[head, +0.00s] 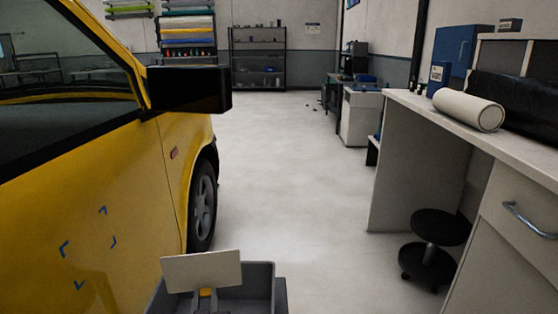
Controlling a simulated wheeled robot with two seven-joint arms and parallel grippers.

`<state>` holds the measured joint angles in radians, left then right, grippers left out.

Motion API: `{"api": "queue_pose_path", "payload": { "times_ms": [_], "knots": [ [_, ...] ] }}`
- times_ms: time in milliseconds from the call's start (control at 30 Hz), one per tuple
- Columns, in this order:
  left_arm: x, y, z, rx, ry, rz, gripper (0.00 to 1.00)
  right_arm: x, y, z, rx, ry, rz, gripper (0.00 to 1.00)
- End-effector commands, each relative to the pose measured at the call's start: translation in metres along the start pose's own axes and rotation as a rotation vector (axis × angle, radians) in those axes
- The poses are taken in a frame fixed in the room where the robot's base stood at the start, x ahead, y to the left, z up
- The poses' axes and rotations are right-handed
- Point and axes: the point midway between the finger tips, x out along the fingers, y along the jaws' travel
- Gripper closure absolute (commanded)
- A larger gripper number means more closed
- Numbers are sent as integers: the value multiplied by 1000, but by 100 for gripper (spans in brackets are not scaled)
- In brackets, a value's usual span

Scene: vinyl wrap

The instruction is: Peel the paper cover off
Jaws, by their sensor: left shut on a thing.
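A flat, pale rectangular piece (202,270) stands tilted at the bottom of the head view, in front of a grey open bin. I cannot tell whether it is the paper cover, a decal or a tool. My left gripper (207,283) is just below it, small and partly hidden, and is shut on its lower edge. The yellow car door (130,200) at the left bears several blue corner marks (103,210) around a bare patch. The pale piece is apart from these marks, lower and to the right. My right gripper is not in view.
The grey bin (262,285) is at the bottom centre. The black side mirror (190,90) juts out from the car. A workbench (410,101) with a cream roll (468,109) stands at the right, a black stool (432,250) below it. The floor between is clear.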

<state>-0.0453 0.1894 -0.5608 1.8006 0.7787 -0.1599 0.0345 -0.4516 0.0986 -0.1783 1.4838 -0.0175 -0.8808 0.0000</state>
Motion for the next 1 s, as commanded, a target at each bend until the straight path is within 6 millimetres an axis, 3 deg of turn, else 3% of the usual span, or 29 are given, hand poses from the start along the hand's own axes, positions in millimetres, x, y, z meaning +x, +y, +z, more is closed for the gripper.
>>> {"api": "queue_pose_path", "payload": {
  "times_ms": [133,167,333,667,1000],
  "knots": [
    [0,0,0,0,0,0,100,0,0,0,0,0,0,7],
    [0,0,0,0,0,0,72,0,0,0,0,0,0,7],
    [0,0,0,0,0,0,50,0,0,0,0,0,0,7],
    [-4,0,0,0,0,1,49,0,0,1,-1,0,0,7],
    [-57,0,1,-1,-4,0,49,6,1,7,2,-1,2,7]
  ]
}}
